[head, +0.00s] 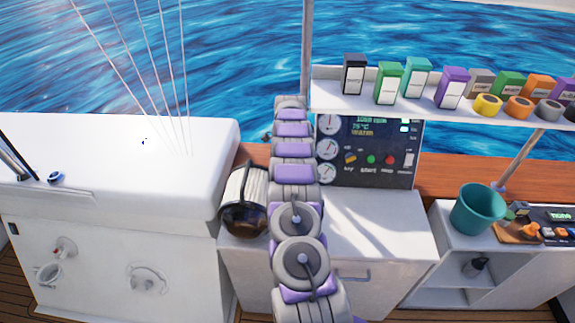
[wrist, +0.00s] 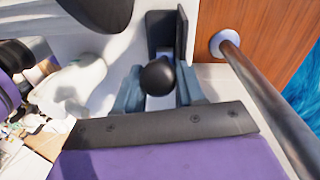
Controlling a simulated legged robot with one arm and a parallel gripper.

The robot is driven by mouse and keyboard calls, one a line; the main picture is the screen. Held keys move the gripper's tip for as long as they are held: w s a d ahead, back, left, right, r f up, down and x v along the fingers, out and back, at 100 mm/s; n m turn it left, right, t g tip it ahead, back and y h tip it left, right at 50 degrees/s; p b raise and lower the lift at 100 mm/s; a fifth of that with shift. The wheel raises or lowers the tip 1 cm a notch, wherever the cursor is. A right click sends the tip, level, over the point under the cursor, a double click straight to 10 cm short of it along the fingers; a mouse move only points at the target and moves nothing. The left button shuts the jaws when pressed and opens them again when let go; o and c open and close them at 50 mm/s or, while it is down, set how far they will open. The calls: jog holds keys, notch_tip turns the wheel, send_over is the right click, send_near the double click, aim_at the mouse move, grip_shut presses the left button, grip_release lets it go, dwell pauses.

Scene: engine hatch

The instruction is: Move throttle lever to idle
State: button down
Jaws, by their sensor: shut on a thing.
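A black ball knob (wrist: 159,74), which looks like the top of the throttle lever, sits between the two blue-grey fingers of my gripper (wrist: 158,90) in the wrist view. The fingers are closed in on either side of it. A dark upright plate (wrist: 181,40) stands just behind the knob. The lever's shaft is mostly hidden below the knob, so its angle cannot be read. In the head view my own arm covers the gripper and the lever.
A dark panel (head: 378,175) with gauges, key and buttons stands right of my arm, under a shelf (head: 380,106) of boxes and tape rolls. A metal rail (wrist: 262,95) runs close on the gripper's right.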

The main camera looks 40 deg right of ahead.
jog(key=shift+s+d+f, duration=0.1)
jog(key=shift+s+f, duration=0.1)
jog(key=shift+s, duration=0.1)
jog(key=c, duration=1)
grip_release()
jog(key=shift+d, duration=0.1)
jog(key=shift+w, duration=0.1)
jog(key=shift+w+r, duration=0.1)
jog(key=shift+r, duration=0.45)
jog(key=r, duration=0.2)
jog(key=r+p, duration=0.1)
jog(key=r, duration=0.4)
jog(key=shift+w+d+r+p, duration=0.25)
jog(key=shift+w+r+p, duration=0.05)
jog(key=r+p, duration=0.2)
jog(key=p, duration=0.2)
jog(key=r+p, duration=0.3)
jog(key=p, duration=0.1)
jog(key=r+p, duration=0.3)
jog(key=p, duration=0.1)
jog(key=shift+w+d+r, duration=0.2)
jog(key=shift+d, duration=0.15)
